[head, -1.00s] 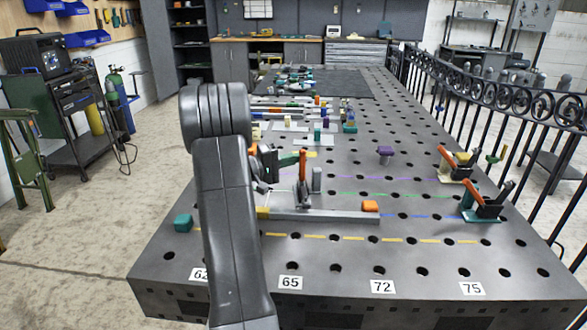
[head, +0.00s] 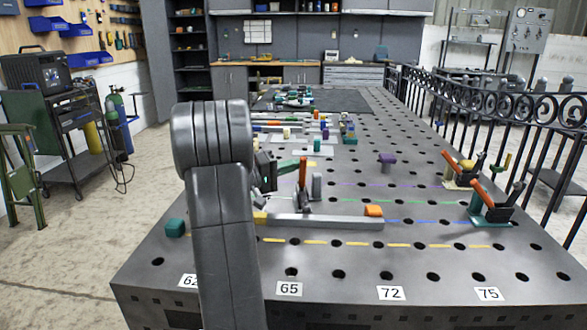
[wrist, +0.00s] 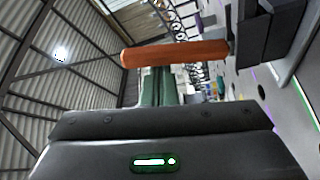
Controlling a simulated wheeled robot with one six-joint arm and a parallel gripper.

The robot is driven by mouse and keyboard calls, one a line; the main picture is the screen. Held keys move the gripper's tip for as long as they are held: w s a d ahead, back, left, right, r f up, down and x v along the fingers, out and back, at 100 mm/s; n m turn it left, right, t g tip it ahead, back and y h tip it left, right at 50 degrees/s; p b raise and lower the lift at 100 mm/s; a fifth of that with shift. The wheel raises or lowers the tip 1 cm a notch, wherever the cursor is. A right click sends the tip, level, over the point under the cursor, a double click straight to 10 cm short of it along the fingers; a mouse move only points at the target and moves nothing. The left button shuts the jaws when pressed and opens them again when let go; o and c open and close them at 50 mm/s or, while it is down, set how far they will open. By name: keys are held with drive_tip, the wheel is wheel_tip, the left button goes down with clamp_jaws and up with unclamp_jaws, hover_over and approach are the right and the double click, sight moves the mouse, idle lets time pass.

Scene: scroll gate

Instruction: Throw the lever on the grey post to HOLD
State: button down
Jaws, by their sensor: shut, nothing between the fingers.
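The lever has an orange handle (head: 303,172) that stands roughly upright on a dark mount beside a short grey post (head: 317,186), near the middle of the steel table. My gripper (head: 290,163) has green fingers and is shut and empty, just left of the handle's upper part. In the wrist view the orange handle (wrist: 175,53) lies across the picture just beyond the tips of the shut green fingers (wrist: 157,82). I cannot tell whether they touch. The dark mount (wrist: 252,32) shows at the handle's right end. No HOLD marking is readable.
A grey bar (head: 325,222) lies in front of the lever, with an orange block (head: 373,211) near its right end. Two more orange-handled clamps, one on a teal base (head: 490,220), stand at the right edge near a black railing (head: 520,112). A teal block (head: 175,228) sits at left.

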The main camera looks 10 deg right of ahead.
drive_tip(key=v, duration=0.7)
drive_tip(key=shift+a, duration=0.25)
drive_tip(key=p+x, duration=0.3)
drive_tip(key=x, duration=0.4)
drive_tip(key=shift+w+d+r+n, duration=0.2)
drive_tip(key=shift+w+d+n, duration=0.1)
drive_tip(key=shift+d+n, duration=0.1)
drive_tip(key=shift+w+f, duration=0.1)
drive_tip(key=shift+a+f+b, duration=0.1)
drive_tip(key=shift+f+b, duration=0.1)
drive_tip(key=shift+b, duration=0.25)
